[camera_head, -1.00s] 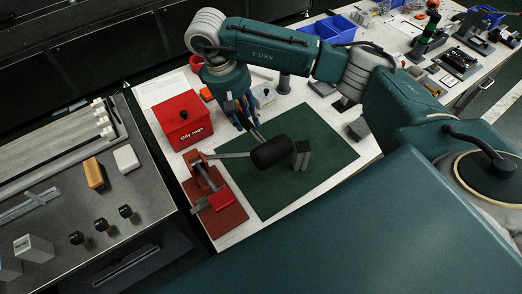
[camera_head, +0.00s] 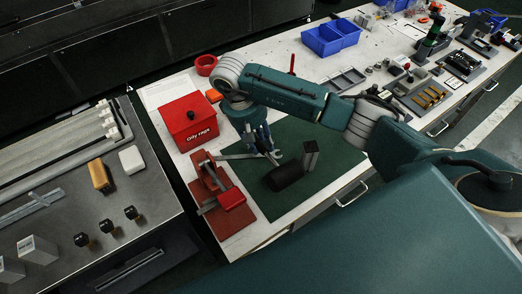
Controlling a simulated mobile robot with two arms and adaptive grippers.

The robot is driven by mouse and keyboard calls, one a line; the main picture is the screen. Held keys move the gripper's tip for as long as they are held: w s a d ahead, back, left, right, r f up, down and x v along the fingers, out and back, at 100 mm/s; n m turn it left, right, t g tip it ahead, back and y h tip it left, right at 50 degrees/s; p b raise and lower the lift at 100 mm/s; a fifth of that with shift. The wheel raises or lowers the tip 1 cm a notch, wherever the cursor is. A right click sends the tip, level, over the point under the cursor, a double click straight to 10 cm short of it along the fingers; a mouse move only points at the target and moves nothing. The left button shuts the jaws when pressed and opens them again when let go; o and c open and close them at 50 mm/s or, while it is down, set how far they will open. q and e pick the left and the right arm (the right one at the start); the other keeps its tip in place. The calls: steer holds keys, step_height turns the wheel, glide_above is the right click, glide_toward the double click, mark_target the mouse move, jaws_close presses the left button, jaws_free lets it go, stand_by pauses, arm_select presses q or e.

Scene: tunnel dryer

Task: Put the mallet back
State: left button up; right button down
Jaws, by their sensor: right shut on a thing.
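The mallet's black head (camera_head: 285,175) shows over the green mat (camera_head: 270,206), just left of and below an upright grey block (camera_head: 310,155). I cannot tell whether the head touches the mat. My right gripper (camera_head: 268,156) is just above the head in the picture, shut on the mallet. The handle is mostly hidden by the fingers. My left gripper is not in view.
A red vise (camera_head: 222,200) stands at the mat's left edge, with a grey bar (camera_head: 235,156) nearby. A red "Oily rags" box (camera_head: 188,122) is behind it. Blue bins (camera_head: 330,38) and a grey tray (camera_head: 347,80) are farther back. The mat's front is clear.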

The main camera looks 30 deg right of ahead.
steer(key=shift+f, duration=0.65)
step_height(320, 180, down, 3)
steer(key=shift+f+p, duration=0.2)
steer(key=shift+p, duration=0.25)
steer(key=shift+f, duration=0.35)
steer(key=shift+f, duration=0.1)
steer(key=c, duration=1.3)
jaws_free()
steer(key=shift+o, duration=0.2)
